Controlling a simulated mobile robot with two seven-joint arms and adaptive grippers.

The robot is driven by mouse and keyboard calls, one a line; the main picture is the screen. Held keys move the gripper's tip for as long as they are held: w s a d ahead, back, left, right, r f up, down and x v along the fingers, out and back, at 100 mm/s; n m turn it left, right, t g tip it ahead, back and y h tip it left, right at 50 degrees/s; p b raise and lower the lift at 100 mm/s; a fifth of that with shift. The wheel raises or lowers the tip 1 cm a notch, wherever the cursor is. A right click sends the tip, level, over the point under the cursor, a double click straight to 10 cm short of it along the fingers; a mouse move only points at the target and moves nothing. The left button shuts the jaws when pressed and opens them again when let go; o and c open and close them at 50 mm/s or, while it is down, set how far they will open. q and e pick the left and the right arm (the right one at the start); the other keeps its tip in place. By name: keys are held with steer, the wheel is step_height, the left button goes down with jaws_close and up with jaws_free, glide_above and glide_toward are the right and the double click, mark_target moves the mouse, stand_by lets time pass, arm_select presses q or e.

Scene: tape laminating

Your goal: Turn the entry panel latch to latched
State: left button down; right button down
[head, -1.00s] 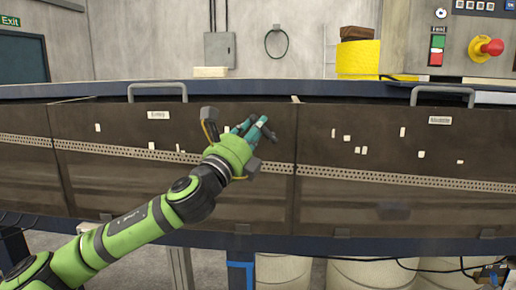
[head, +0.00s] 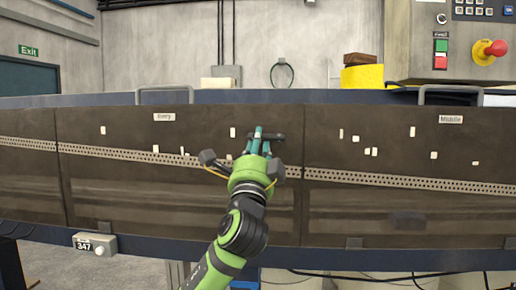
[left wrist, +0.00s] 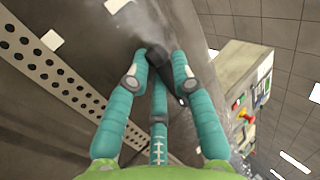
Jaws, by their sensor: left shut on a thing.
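The entry panel (head: 110,190) is a dark, translucent panel with a label reading Entry (head: 163,117). Its latch (head: 277,137) is a small dark handle near the panel's upper right part. In the head view the handle lies nearly level. My left gripper (head: 259,137) is shut on the latch, its teal fingers reaching up to it. In the left wrist view the dark latch (left wrist: 158,52) shows between the fingertips (left wrist: 160,65), partly covered by them. My right gripper is not in view.
The middle panel (head: 400,215) adjoins on the right. A grey handle (head: 450,90) rises above the middle panel. A red emergency button (head: 495,48) is at the upper right.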

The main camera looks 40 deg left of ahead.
arm_select(q)
steer(key=shift+f+n+y, duration=0.1)
steer(key=shift+n+y, duration=0.3)
steer(key=shift+n, duration=0.1)
steer(key=c, duration=1.3)
jaws_free()
steer(key=v, duration=1.2)
steer(key=shift+s+d, duration=0.1)
steer(key=shift+g, duration=0.3)
